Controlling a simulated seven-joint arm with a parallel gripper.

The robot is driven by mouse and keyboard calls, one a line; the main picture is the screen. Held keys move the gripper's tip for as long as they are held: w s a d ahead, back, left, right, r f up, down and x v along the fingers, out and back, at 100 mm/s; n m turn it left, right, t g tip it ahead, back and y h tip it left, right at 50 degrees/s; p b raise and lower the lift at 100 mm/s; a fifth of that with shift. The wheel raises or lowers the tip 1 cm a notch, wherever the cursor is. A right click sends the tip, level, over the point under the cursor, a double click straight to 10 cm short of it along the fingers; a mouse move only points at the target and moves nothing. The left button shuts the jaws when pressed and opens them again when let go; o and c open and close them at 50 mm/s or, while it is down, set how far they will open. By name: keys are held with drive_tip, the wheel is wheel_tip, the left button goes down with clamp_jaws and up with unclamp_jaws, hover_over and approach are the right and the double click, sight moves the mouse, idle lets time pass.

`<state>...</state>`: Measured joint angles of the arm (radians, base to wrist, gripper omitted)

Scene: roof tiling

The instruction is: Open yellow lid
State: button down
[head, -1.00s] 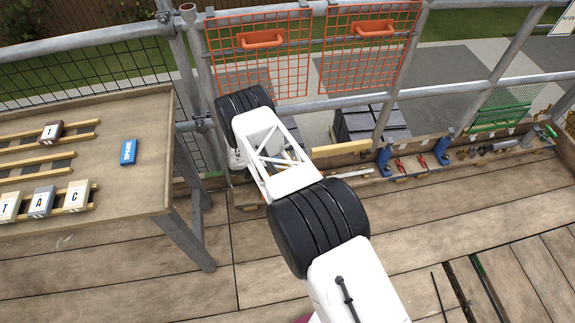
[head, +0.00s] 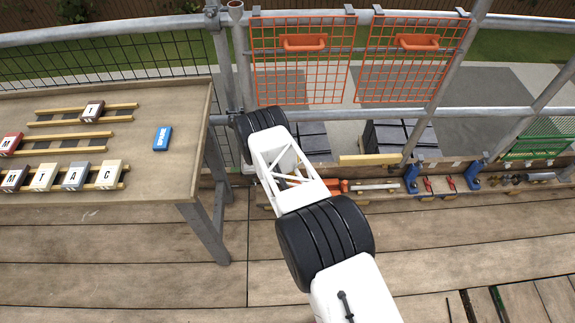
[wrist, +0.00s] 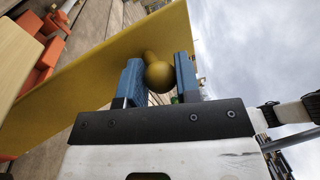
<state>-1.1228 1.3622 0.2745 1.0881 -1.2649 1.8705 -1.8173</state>
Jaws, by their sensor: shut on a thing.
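The yellow lid (wrist: 95,70) fills much of the wrist view as a broad, slanted yellow panel. A round yellow knob (wrist: 159,77) on a short stem stands out from it. My gripper (wrist: 158,80) has its two blue fingers on either side of the knob and is shut on it. The lid's hinge and the box under it are not clear in the wrist view. In the head view my gripper and the lid's knob are hidden behind my arm.
Orange objects (wrist: 42,60) lie beside the lid in the wrist view. In the head view, a table (head: 110,205) with lettered tiles stands left. Orange mesh panels (head: 300,75) hang on the railing behind my arm. A yellow strip (head: 370,160) and blue brackets (head: 411,178) line the deck's far edge.

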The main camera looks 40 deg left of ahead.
drive_tip(key=c, duration=0.8)
unclamp_jaws()
drive_tip(key=shift+r, duration=1.9)
drive_tip(key=s+d+r, duration=0.1)
drive_tip(key=s+d, duration=0.8)
drive_tip(key=d, duration=0.3)
drive_tip(key=shift+s+d+r, duration=0.15)
drive_tip(key=shift+s+d, duration=0.15)
drive_tip(key=shift+d, duration=0.1)
